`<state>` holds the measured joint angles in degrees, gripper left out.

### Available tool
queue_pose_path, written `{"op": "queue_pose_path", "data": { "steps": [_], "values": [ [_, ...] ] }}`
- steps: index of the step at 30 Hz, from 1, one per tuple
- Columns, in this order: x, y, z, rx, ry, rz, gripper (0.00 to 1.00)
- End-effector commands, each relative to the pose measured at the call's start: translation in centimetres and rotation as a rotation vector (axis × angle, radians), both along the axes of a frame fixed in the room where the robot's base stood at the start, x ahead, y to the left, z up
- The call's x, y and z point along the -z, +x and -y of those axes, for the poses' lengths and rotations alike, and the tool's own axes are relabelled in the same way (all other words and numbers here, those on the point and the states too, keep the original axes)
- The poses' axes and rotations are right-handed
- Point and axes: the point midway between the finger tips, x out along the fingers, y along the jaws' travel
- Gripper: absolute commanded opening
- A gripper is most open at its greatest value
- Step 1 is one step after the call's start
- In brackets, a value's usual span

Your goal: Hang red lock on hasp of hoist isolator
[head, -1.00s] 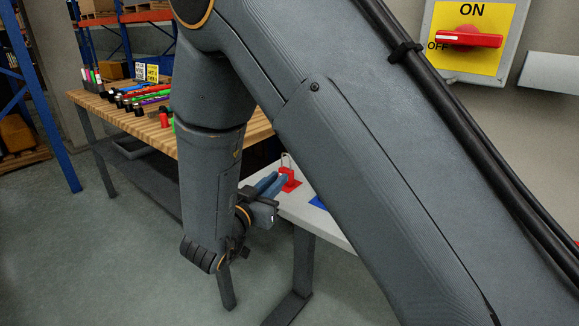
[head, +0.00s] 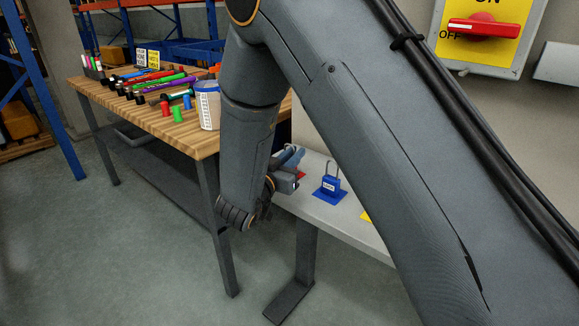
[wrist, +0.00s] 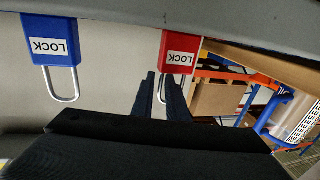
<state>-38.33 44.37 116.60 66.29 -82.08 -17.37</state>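The red lock (wrist: 180,48) is in the wrist view, its shackle running down between my fingers. In the head view only a sliver of the red lock (head: 301,175) shows behind my gripper (head: 292,158). My gripper also shows in the wrist view (wrist: 160,88); its two dark fingers are apart, one on each side of the shackle, with a gap visible. Contact cannot be told. An isolator (head: 477,50) with a yellow plate and a red handle is on the wall at upper right; its name and hasp are not visible.
A blue lock (head: 329,190) stands right of the red one on the grey table (head: 350,225); it also shows in the wrist view (wrist: 50,40). A yellow item (head: 366,216) is partly hidden by my arm. A wooden bench (head: 190,133) with pens and a cup (head: 207,108) stands left.

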Motion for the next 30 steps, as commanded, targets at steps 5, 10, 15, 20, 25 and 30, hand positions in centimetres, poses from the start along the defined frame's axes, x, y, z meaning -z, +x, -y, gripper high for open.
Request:
{"op": "queue_pose_path", "data": {
  "steps": [5, 10, 15, 20, 25, 30],
  "values": [
    [0.0, 0.0, -0.1, -0.001, 0.0, 0.0, 0.07],
    [0.0, 0.0, -0.1, -0.001, 0.0, 0.001, 0.0],
    [0.0, 0.0, -0.1, -0.001, 0.0, 0.001, 0.0],
    [-0.9, 0.0, -0.1, -0.001, 0.002, 0.003, 0.0],
    [-3.8, 0.0, -0.1, -0.001, 0.003, 0.005, 0.0],
    [-6.9, 0.0, -0.1, 0.0, 0.004, 0.004, 0.0]
  ]
}}
